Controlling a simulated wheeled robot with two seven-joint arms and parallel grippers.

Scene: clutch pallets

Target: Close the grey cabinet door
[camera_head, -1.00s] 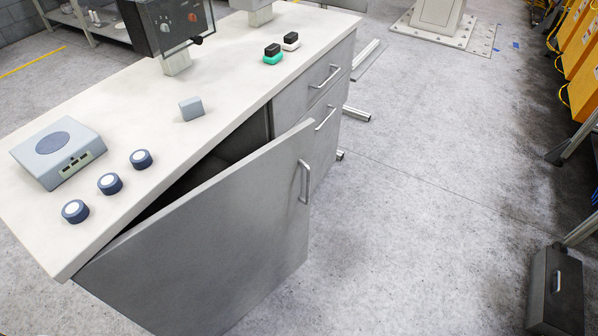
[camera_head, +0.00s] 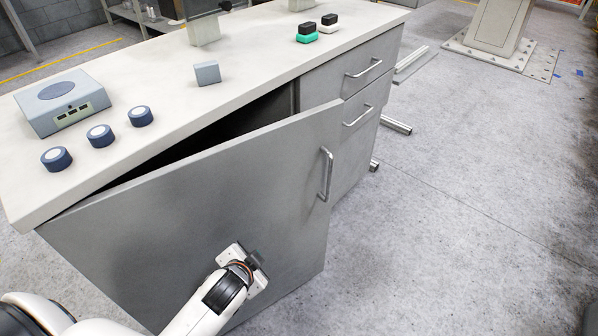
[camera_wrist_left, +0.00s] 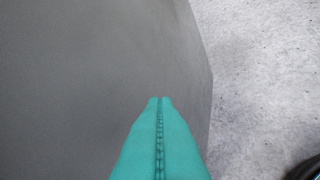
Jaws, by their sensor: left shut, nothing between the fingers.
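The grey cabinet door (camera_head: 225,200) stands partly open in the head view, hinged at the left, with a dark gap between its top edge and the worktop. Its metal handle (camera_head: 326,174) is near the free right edge. My left gripper (camera_head: 258,262) is in front of the lower middle of the door. In the left wrist view the teal fingers (camera_wrist_left: 160,100) are closed together and empty, pointing at the grey door face (camera_wrist_left: 90,70), whose edge shows to their right. I cannot tell whether the fingertips touch the door. My right gripper is not in view.
The white worktop (camera_head: 150,75) carries a grey box device (camera_head: 62,100), several dark blue knobs, a small grey block (camera_head: 207,73) and green-black and white-black blocks. Two shut drawers are right of the door. Metal legs (camera_head: 395,125) stick out beyond; the floor (camera_head: 450,230) at right is clear.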

